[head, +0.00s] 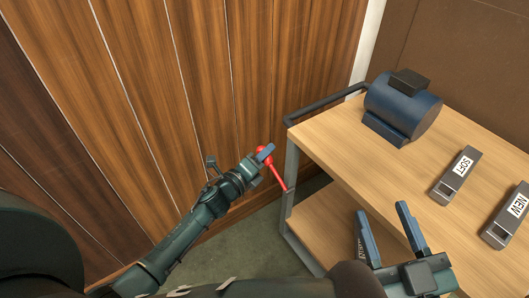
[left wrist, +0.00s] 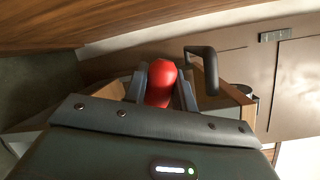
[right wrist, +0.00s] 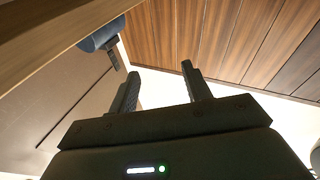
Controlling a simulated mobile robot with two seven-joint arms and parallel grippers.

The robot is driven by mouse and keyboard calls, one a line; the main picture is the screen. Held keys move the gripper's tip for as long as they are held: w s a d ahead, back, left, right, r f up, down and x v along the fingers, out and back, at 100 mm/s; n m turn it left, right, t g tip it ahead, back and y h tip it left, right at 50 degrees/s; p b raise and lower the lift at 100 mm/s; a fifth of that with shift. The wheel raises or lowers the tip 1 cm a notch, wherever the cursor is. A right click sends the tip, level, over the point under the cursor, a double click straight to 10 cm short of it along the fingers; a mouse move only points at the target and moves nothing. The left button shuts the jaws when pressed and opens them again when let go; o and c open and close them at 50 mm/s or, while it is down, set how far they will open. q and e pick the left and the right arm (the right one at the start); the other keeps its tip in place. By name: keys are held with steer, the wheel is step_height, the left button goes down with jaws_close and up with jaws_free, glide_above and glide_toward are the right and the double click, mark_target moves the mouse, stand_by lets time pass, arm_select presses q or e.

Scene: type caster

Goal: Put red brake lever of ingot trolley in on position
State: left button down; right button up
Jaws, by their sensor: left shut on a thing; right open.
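The red brake lever (head: 278,177) has a thin red rod and a round red knob, and its rod meets the front left post of the wooden trolley (head: 318,137). The rod slants up and left from the post. My left gripper (head: 264,154) is shut on the knob, which also shows red between the fingers in the left wrist view (left wrist: 160,83). My right gripper (head: 385,228) is open and empty, in front of the trolley's front edge in the head view.
A blue motor (head: 402,106) stands on the trolley top, with two grey labelled ingots (head: 456,176) (head: 508,217) to its right. A dark handle (head: 325,104) sticks out at the trolley's left end. A wood-panelled wall (head: 220,80) stands close behind my left arm.

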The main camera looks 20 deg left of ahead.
arm_select(q)
steer(key=shift+w+a+f+n+p, duration=0.2)
steer(key=shift+f+n+p, duration=0.15)
steer(key=shift+f+n, duration=0.3)
step_height(320, 180, down, 10)
steer(key=n+g+h+p, duration=0.1)
steer(key=n+g, duration=0.2)
steer(key=n, duration=0.5)
steer(key=shift+s+d+r+g+p, duration=0.2)
steer(key=shift+s+d+g+p, duration=0.15)
steer(key=shift+d+g+p, duration=0.05)
arm_select(e)
steer(key=shift+s+d+f+n+h, duration=0.1)
steer(key=shift+d+f+n+h, duration=0.1)
steer(key=shift+d+n+h, duration=0.1)
arm_select(q)
steer(key=c, duration=1.1)
jaws_free()
steer(key=shift+c, duration=0.2)
steer(key=shift+s, duration=0.1)
arm_select(e)
steer(key=shift+r, duration=0.15)
